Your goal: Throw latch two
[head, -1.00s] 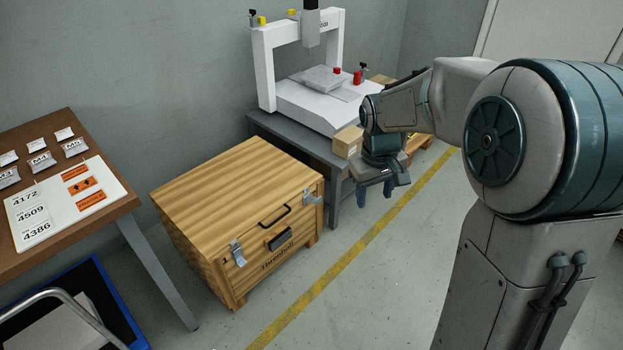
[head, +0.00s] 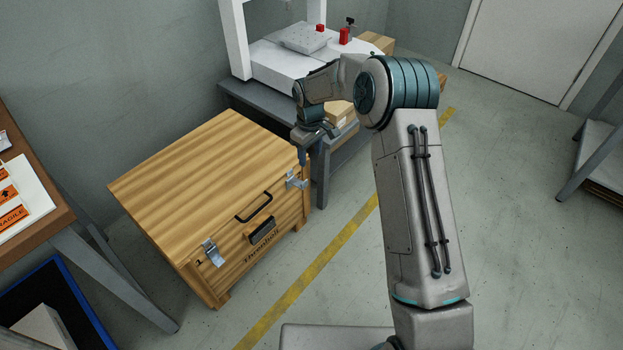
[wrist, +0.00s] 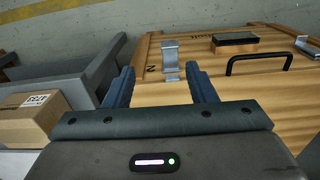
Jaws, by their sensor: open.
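The wooden crate (head: 200,160) stands on the floor with its lid down. Latch two, a metal latch (head: 296,179), is at the right end of its front face. In the wrist view this latch (wrist: 170,53) lies ahead, between the lines of my two fingers, beside a sideways mark that looks like a 2. My gripper (head: 302,157) is just above and behind the latch in the head view. In the wrist view my gripper (wrist: 160,82) is open and empty, its fingers apart. The other latch (head: 213,252), marked 1, is at the crate's left end.
A black handle (head: 254,207) and a dark block (head: 262,230) sit between the latches. A grey bench (head: 255,100) with a white machine and a cardboard box (head: 341,113) stands close behind my gripper. Open floor lies in front of the crate, past a yellow line (head: 330,255).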

